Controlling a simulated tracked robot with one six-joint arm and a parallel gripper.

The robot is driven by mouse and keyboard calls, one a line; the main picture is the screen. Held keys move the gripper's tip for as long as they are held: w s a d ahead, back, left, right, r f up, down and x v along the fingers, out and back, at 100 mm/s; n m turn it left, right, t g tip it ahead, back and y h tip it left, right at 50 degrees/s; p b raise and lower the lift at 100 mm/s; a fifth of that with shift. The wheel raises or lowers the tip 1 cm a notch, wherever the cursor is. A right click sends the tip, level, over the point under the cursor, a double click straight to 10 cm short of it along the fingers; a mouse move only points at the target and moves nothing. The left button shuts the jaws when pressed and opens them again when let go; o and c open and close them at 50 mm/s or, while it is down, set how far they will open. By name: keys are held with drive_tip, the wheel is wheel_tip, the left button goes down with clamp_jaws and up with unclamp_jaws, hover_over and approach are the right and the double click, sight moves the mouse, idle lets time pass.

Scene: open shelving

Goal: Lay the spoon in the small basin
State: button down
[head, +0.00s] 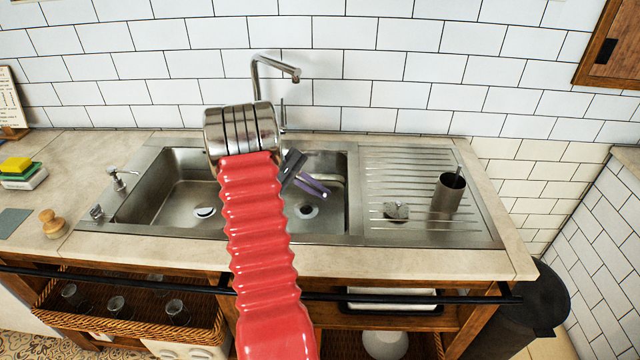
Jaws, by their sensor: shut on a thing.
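The sink has two basins. The small basin (338,215) is the right one, with a drain at its bottom; my arm hides its left part.
The larger left basin (170,190) looks empty. A tap (256,80) rises behind the sink. A ribbed drainboard (375,165) on the right holds a dark metal cup (447,193) and a small round metal piece (396,210). A soap pump (118,180) stands left.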

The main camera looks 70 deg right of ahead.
drive_tip(key=shift+f, duration=5.1)
drive_tip(key=c, duration=1.8)
unclamp_jaws()
drive_tip(key=shift+r, duration=0.1)
wheel_tip(320, 180, up, 10)
drive_tip(key=shift+f, duration=0.15)
